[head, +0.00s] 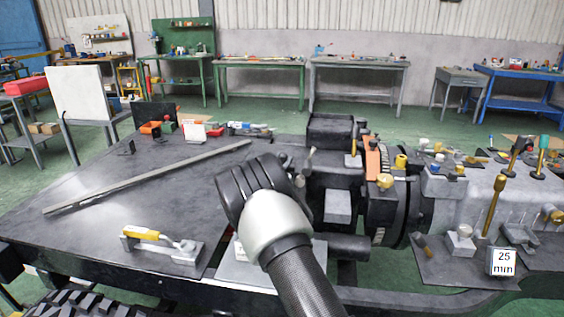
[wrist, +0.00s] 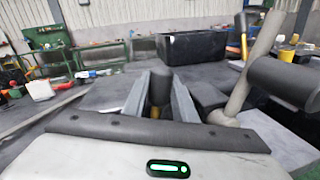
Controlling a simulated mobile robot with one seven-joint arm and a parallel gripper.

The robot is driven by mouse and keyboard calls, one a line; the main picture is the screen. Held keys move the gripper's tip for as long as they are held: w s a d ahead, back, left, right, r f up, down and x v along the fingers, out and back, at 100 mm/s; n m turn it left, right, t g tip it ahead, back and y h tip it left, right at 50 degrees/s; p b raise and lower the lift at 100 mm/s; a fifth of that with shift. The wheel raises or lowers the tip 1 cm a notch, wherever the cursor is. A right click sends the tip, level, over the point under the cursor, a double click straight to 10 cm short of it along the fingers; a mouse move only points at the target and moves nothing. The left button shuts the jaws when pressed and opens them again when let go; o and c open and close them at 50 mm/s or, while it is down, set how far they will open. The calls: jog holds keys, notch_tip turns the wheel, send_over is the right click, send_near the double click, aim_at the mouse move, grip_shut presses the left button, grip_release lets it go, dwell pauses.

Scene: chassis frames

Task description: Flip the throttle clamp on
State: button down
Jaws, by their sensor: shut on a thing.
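In the wrist view, my gripper (wrist: 160,98) has its two grey fingers on either side of a dark knob (wrist: 159,84) with a yellow stem below it, and is shut on it. In the head view my own wrist and forearm hide the fingers and this knob. A toggle clamp with a yellow handle (head: 141,233) lies on a grey base at the front of the dark plate, left of my arm and apart from it. Its handle lies nearly flat. I cannot tell from the frames which part is the throttle clamp.
A grey lever with a dark cylinder (wrist: 285,83) stands close to the right of my fingers. A dark engine block (head: 335,175) and brass-stemmed levers (head: 493,205) stand on the right. A long grey bar (head: 150,177) lies on the plate, which is otherwise mostly clear.

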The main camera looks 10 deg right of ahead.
jog(key=shift+d+f+m+b, duration=0.2)
jog(key=shift+f+m+b, duration=0.1)
jog(key=shift+b, duration=0.35)
jog(key=shift+s+d+b, duration=0.15)
jog(key=shift+b, duration=0.15)
jog(key=shift+r, duration=0.2)
jog(key=c, duration=1.5)
grip_release()
jog(key=shift+o, duration=0.2)
jog(key=shift+p, duration=0.35)
